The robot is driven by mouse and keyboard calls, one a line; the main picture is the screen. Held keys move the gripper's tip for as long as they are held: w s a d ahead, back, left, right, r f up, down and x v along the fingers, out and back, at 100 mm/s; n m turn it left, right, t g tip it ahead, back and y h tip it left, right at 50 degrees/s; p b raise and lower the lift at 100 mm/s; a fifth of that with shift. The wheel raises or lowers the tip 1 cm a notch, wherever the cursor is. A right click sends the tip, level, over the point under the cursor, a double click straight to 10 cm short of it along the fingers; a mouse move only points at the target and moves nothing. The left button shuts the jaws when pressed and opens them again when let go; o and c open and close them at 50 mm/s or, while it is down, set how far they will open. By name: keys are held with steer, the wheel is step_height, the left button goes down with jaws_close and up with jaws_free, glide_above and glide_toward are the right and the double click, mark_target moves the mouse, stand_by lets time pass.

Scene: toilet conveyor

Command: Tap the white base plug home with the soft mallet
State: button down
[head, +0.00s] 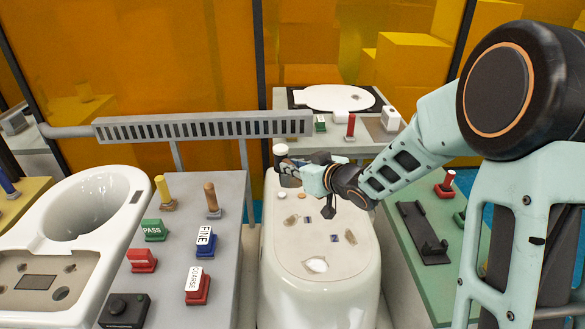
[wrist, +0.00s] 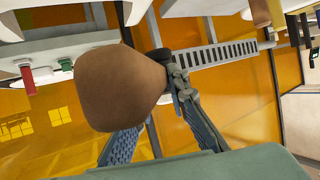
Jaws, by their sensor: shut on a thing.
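My gripper (head: 293,164) is shut on the soft mallet (head: 280,150), which shows a pale top and a dark lower part. It is above the far end of the white toilet base (head: 328,297). In the wrist view, a large brown rounded part of the mallet (wrist: 112,88) fills the near left, and the fingers (wrist: 178,88) close at its dark neck. A small white disc (head: 281,195) lies on the base just below the mallet, apart from it. A white oval piece (head: 316,265) is at the near end. I cannot tell which is the base plug.
A grey bench (head: 228,225) at left carries PASS, FINE and COARSE blocks and upright handles. A white bowl (head: 85,205) stands further left. A green bench (head: 419,278) with a black holder is at right. A seat lid (head: 333,97) lies behind. Small parts dot the base top.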

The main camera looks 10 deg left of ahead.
steer(key=shift+r, duration=0.1)
steer(key=shift+f+b, duration=1.1)
steer(key=shift+f, duration=0.25)
steer(key=shift+f, duration=0.15)
steer(key=shift+f, duration=0.4)
stand_by(0.9)
steer(key=shift+b, duration=0.3)
steer(key=shift+r+p, duration=1.05)
steer(key=shift+r, duration=0.75)
steer(key=shift+f, duration=0.1)
steer(key=shift+f+b, duration=1)
steer(key=shift+f, duration=0.3)
steer(key=shift+f, duration=0.15)
